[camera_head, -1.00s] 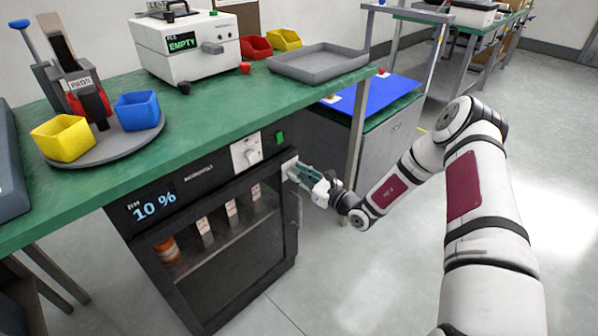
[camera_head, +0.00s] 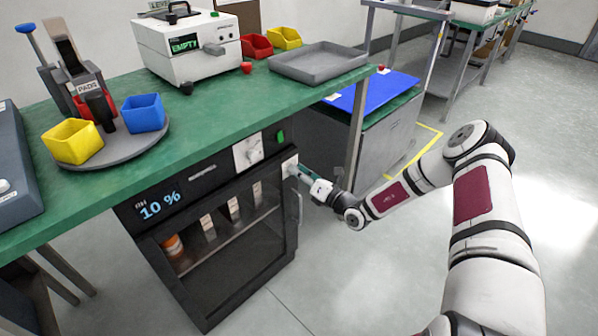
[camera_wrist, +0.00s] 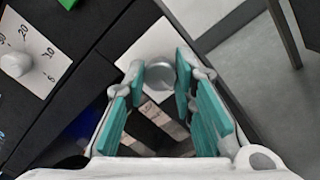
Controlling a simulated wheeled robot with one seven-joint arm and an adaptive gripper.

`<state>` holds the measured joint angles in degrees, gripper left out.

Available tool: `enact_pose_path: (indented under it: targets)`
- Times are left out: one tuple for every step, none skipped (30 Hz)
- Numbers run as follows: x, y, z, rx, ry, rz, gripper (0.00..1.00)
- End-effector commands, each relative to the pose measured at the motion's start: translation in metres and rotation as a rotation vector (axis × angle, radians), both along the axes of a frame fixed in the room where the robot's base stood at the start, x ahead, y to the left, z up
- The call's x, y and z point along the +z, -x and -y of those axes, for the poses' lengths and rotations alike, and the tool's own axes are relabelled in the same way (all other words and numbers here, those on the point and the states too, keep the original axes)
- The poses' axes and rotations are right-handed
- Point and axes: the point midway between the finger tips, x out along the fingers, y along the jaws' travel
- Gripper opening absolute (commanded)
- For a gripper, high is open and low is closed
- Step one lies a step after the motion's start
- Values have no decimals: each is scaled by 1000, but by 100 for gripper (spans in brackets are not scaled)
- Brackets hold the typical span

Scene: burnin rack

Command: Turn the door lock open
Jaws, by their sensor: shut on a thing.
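The door lock is a round grey knob (camera_wrist: 160,76) on a white plate (camera_head: 289,165) at the upper right corner of the dark cabinet's glass door (camera_head: 235,245). My gripper (camera_wrist: 160,82) has its teal fingers on both sides of the knob, shut on it. In the head view my gripper (camera_head: 298,172) reaches the plate from the right, and its fingers hide the knob there. The door stands closed in its frame.
A white dial (camera_head: 247,152) and a green switch (camera_head: 280,137) sit above the door. A vertical door handle (camera_head: 299,215) is below the lock. The green bench top (camera_head: 220,115) overhangs the cabinet, and a bench leg (camera_head: 356,150) stands close behind my gripper.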

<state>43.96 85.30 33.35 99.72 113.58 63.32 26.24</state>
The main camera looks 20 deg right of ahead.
Motion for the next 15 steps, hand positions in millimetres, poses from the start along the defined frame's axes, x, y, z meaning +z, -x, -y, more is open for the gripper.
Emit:
enact_pose_path:
  targets:
    - [-1,0,1,-1,-12,-10,0]
    - [-1,0,1,-1,-21,-14,0]
    - [-1,0,0,-1,-29,-20,0]
    - [-1,0,0,-1,-34,-23,0]
    - [-1,0,0,0,-39,-26,0]
    - [-1,0,0,-1,-45,-30,0]
    - [-1,0,0,-1,-49,-32,0]
    - [-1,0,0,0,-51,-34,0]
    - [-1,0,0,0,-54,-35,0]
    - [-1,0,0,-1,-55,-35,0]
    - [-1,0,0,-1,-56,-35,0]
    - [-1,0,0,-1,-57,-36,0]
    - [-1,0,0,-1,-57,-36,0]
    - [-2,0,0,-1,-57,-36,0]
    - [-1,0,0,-1,-57,-36,0]
